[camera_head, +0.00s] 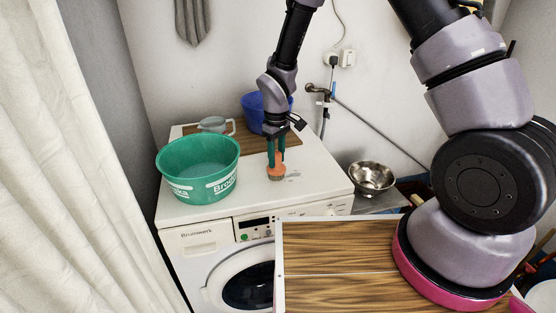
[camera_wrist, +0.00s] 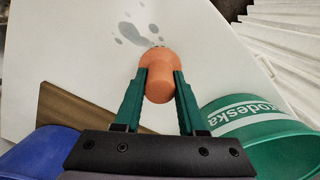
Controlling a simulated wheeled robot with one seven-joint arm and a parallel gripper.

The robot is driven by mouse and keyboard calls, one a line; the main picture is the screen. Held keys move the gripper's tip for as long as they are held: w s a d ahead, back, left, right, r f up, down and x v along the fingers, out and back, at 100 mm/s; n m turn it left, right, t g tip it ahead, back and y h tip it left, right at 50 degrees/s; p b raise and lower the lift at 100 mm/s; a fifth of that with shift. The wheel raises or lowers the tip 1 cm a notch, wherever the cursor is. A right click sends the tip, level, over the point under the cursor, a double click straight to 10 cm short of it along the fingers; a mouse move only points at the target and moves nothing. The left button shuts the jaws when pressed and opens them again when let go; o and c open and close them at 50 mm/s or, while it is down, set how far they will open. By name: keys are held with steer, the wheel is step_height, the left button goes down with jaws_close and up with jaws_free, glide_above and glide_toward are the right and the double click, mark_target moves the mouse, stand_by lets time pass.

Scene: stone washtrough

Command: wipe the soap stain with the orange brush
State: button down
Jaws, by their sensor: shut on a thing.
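The orange brush (camera_head: 277,171) is upright between the two fingers of my gripper (camera_head: 276,155), with its bristles down at the white washing machine top (camera_head: 240,203). In the wrist view, the green fingers of my gripper (camera_wrist: 158,88) are shut on the orange brush (camera_wrist: 157,68). The soap stain (camera_wrist: 131,33) shows as grey blotches on the white top, beside the brush's far end. In the head view a faint part of the stain (camera_head: 293,176) shows just right of the brush. I cannot tell whether the bristles touch the surface.
A green tub (camera_head: 198,169) stands left of the brush. Behind are a wooden board (camera_head: 250,140), a grey cup (camera_head: 213,124) and a blue bucket (camera_head: 253,109). A metal bowl (camera_head: 371,177) stands to the right. The top's front right is clear.

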steer(key=shift+w+d+f, duration=0.1)
steer(key=shift+w+d, duration=0.2)
steer(key=shift+d, duration=1)
steer(key=shift+w+d+r, duration=0.1)
steer(key=shift+w+d, duration=0.25)
steer(key=shift+d, duration=0.9)
steer(key=shift+w+d+f, duration=0.1)
steer(key=shift+w+d, duration=0.2)
steer(key=shift+d, duration=1)
steer(key=shift+w+d, duration=0.25)
steer(key=shift+d, duration=0.7)
steer(key=shift+w+d, duration=0.2)
steer(key=shift+d, duration=0.7)
steer(key=shift+s+a, duration=0.25)
steer(key=shift+a, duration=0.75)
steer(key=shift+s+a, duration=0.25)
steer(key=shift+a, duration=0.7)
steer(key=shift+s+a, duration=0.3)
steer(key=shift+a, duration=0.95)
steer(key=shift+s+a, duration=0.3)
steer(key=shift+a, duration=0.95)
steer(key=shift+s+a, duration=0.3)
steer(key=shift+a, duration=0.95)
steer(key=shift+r, duration=0.2)
steer(key=shift+r, duration=2.85)
